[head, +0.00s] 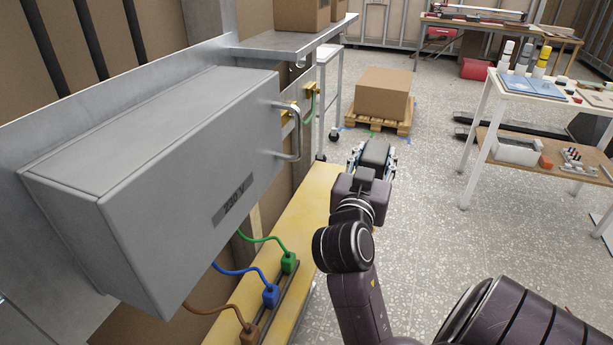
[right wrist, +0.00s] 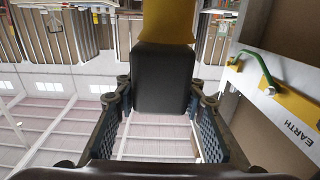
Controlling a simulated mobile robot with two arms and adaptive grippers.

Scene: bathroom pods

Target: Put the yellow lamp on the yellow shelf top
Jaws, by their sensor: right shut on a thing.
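The yellow lamp (right wrist: 166,20) shows in the right wrist view, with a yellow part and a black block-like part (right wrist: 165,78). My right gripper (head: 374,155) is shut on the black part, one finger on each side. In the head view only a dark block shows between the fingers, and the yellow part is hidden. The yellow shelf top (head: 317,195) is a long narrow surface below the grey box, left of my right gripper in the head view. The gripper is near its far right edge. My left gripper is not in view.
A grey box (head: 150,180) with a handle (head: 292,130) overhangs the shelf. Green (head: 289,262), blue (head: 270,294) and brown (head: 249,333) plugs sit on the shelf's near part. A cardboard box (head: 383,92) stands on a pallet beyond. A cluttered white table (head: 500,92) stands right.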

